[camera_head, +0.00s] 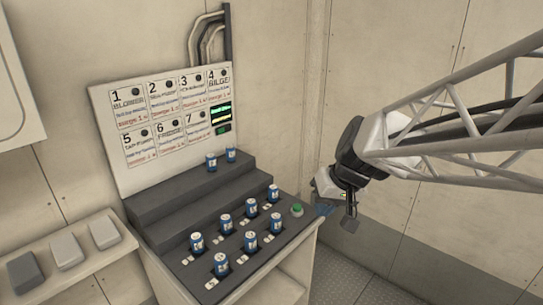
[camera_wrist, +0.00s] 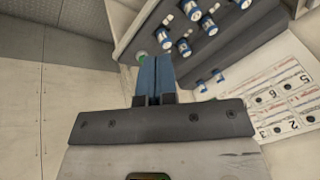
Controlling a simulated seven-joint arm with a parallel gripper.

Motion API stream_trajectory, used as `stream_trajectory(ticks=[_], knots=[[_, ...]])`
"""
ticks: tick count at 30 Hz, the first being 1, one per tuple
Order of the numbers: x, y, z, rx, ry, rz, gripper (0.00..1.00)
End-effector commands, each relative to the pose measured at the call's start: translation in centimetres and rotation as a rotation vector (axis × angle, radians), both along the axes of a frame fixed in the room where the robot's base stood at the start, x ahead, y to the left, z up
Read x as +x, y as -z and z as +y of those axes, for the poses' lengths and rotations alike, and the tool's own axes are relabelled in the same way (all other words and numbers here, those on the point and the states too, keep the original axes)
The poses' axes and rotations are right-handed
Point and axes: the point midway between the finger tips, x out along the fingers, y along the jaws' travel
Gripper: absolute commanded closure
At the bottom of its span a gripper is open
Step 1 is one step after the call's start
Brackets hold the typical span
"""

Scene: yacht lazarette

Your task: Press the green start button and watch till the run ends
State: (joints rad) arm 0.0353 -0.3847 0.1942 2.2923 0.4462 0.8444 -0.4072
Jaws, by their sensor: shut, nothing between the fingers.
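The green start button (camera_head: 297,208) sits at the right end of the dark sloped console (camera_head: 180,262). In the wrist view the green button (camera_wrist: 141,55) shows just beyond and left of the fingertips. My gripper (camera_head: 325,209) is to the right of the button in the head view, apart from it as far as I can tell. In the wrist view its blue fingers (camera_wrist: 154,58) are together and hold nothing. Several blue and white cans (camera_head: 250,241) stand in the console's slots, with small white labels in front. Two more cans (camera_head: 231,154) stand on the upper step.
A white board (camera_head: 104,95) behind the console carries numbered cards and a small display (camera_head: 220,108) with green and yellow lines. A shelf with several grey blocks (camera_head: 66,250) is at the left. Free space lies right of the console above the floor (camera_head: 345,275).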

Motion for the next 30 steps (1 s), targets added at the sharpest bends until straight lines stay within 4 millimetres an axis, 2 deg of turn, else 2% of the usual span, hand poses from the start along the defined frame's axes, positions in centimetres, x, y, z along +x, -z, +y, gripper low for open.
stream_trajectory(ticks=[3,14,30], knots=[[2.7,0.4,0.4,0.037,-0.011,-0.012,1.0],[10.7,2.1,1.2,0.142,-0.033,-0.069,1.0],[22.6,6.6,1.1,0.255,-0.021,-0.177,1.0]])
